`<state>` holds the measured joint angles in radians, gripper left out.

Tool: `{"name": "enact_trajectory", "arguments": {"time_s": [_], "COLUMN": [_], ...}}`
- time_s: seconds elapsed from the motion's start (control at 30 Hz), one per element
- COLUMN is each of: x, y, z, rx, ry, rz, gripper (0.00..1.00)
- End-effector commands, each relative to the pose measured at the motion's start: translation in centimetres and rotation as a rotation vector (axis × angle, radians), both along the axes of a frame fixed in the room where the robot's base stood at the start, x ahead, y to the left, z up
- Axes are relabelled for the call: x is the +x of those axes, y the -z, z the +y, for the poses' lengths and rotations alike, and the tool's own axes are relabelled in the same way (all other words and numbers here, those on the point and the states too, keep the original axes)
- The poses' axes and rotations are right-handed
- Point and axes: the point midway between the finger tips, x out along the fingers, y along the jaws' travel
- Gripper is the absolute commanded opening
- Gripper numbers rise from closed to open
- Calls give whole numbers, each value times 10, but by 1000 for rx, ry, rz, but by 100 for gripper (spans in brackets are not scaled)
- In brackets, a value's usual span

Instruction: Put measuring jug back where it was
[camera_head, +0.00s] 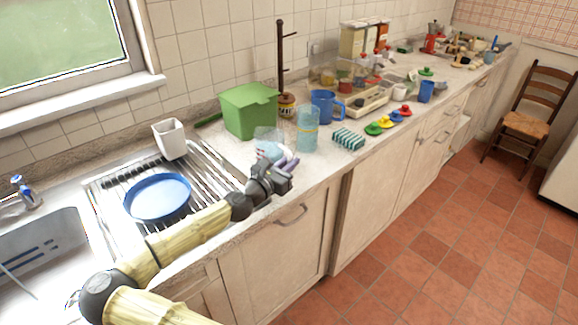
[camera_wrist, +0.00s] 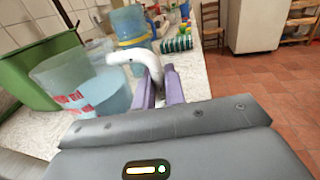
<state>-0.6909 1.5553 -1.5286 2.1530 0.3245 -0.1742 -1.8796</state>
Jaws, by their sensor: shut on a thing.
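The measuring jug (camera_head: 266,144) is clear and bluish, with red markings that show in the wrist view (camera_wrist: 82,90). It is upright over the counter just right of the dish rack; I cannot tell whether its base touches the counter. My gripper (camera_head: 288,161) has purple fingers (camera_wrist: 158,88) closed on the jug's whitish handle (camera_wrist: 136,56). The jug's body is to the left of the fingers in the wrist view. My gripper hides its lower part in the head view.
A green box (camera_head: 250,111) stands behind the jug, and a tall blue clear container (camera_head: 307,128) to its right. A striped green sponge-like block (camera_head: 348,139) and a blue mug (camera_head: 324,106) are further right.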

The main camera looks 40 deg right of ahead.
Motion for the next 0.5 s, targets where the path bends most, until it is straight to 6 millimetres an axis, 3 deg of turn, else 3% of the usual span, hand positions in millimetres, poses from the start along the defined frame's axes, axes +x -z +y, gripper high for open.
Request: {"name": "enact_trajectory", "arguments": {"time_s": [0.4, 0.43, 0.5], "x": [0, 0, 0], "y": [9, 9, 9], "z": [0, 0, 0], "rx": [-1, 0, 0], "ry": [-1, 0, 0], "rz": [-2, 0, 0], "gripper": [0, 18, 32]}}
